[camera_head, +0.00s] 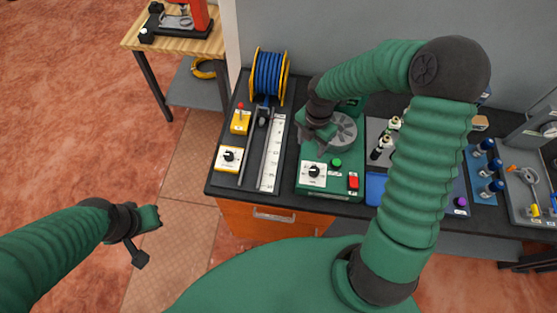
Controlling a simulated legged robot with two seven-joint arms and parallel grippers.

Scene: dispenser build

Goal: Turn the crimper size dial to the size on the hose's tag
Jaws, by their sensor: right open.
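The green crimper (343,190) stands on the dark bench. Its size dial is a black knob (314,171) on a white plate at the front left; the marks are too small to read. A green button and a red switch sit right of it. My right gripper (318,135) is open, above the crimper's left part beside the round grey die head (342,131), apart from the dial. Blue hose (268,73) is wound on a yellow reel; I cannot make out a tag. My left gripper (142,237) hangs over the floor at left; its jaw state is unclear.
A yellow box with another dial (229,157), a yellow lever box (240,121) and a white ruler strip (272,155) lie left of the crimper. Fittings and blue holders (484,170) stand to the right, partly behind my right arm. A wooden side table (172,43) is at upper left.

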